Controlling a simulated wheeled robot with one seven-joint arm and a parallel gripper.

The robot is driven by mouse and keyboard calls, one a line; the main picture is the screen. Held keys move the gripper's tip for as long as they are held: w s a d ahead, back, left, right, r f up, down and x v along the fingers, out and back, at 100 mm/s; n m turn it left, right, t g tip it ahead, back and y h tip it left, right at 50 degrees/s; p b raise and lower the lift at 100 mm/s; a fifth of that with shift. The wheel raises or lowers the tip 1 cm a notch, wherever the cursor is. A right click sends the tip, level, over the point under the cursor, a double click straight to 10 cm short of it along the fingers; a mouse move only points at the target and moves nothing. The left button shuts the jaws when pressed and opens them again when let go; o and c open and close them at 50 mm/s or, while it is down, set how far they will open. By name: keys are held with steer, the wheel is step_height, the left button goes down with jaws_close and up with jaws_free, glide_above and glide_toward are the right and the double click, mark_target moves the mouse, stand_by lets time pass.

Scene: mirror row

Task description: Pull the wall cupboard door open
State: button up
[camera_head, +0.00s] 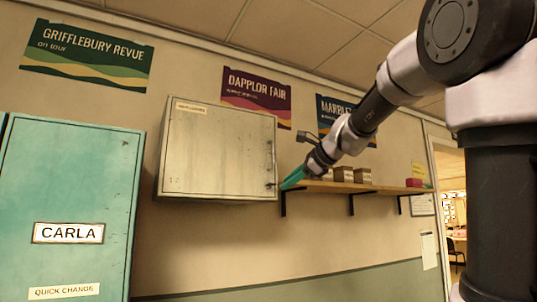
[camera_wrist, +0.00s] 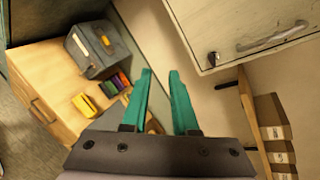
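The wall cupboard (camera_head: 218,150) is a pale, worn metal box on the wall. Its door looks shut. A bar handle (camera_head: 271,163) runs upright near the door's right edge; it also shows in the wrist view (camera_wrist: 272,40). A small dark lock (camera_wrist: 212,58) sits near the handle's end in the wrist view. My gripper (camera_head: 288,184) is just right of the cupboard's lower right corner in the head view. In the wrist view its two teal fingers (camera_wrist: 160,74) are apart with nothing between them. They look clear of the handle, which lies up and to the right.
A wall shelf (camera_head: 325,186) with several boxes (camera_head: 343,174) is right of the cupboard, close to my gripper. A teal locker (camera_head: 70,195) labelled CARLA stands at left. Below, a wooden cabinet (camera_wrist: 45,75) bears a grey box (camera_wrist: 97,48) and a yellow item (camera_wrist: 84,105).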

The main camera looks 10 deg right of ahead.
mark_target(273, 165)
steer(key=w+d+r+m+t+y, duration=0.2)
steer(key=w+d+r+m+t, duration=0.2)
steer(key=w+r+m, duration=0.8)
steer(key=shift+n, duration=0.9)
steer(key=x, duration=0.3)
steer(key=r+x, duration=0.1)
steer(key=x, duration=0.5)
steer(key=shift+w+a+r, duration=0.2)
steer(key=shift+w+a, duration=0.05)
steer(key=shift+a, duration=0.05)
jaws_close()
